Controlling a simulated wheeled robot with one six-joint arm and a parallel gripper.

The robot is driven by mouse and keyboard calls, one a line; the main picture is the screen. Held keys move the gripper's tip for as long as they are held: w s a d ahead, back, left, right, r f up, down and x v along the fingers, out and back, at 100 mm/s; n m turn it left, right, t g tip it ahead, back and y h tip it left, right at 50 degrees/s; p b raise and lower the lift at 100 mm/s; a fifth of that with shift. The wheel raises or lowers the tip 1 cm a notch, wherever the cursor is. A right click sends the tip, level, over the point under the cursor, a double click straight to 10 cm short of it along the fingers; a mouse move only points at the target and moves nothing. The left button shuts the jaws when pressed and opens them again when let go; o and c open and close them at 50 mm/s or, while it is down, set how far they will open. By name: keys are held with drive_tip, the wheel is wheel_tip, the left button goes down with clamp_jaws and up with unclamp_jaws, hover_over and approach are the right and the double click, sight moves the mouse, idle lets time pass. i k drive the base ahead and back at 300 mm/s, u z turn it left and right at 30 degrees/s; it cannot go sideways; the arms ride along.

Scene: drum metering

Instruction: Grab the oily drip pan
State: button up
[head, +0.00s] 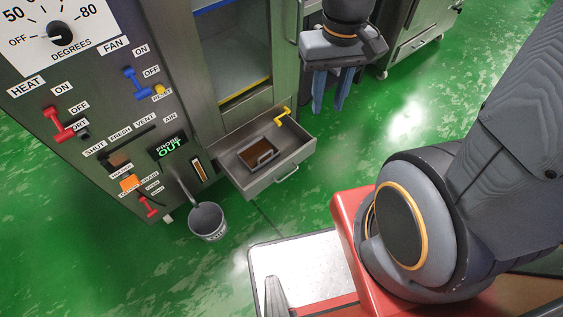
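A small grey pan (265,161) with dark brown liquid in it, which looks like the oily drip pan, sits inside an open metal drawer (281,178) low on the cabinet. A small handle shows on its near side. My gripper (328,108) is up and to the right of the drawer, with its two blue fingers pointing down and a gap between them. It is open and empty, apart from the pan. Its exact height above the drawer is hard to tell.
A yellow lever (283,114) stands at the drawer's back right. A grey bucket (207,222) is at the drawer's lower left, below a spout. The control panel (95,100) with switches fills the left. Green floor (335,165) is clear right of the drawer.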

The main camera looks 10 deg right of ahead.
sight(256, 155)
drive_tip(key=z, duration=2.25)
drive_tip(key=k, duration=0.85)
drive_tip(key=u, duration=1.6)
drive_tip(key=i, duration=0.5)
drive_tip(key=u, duration=0.05)
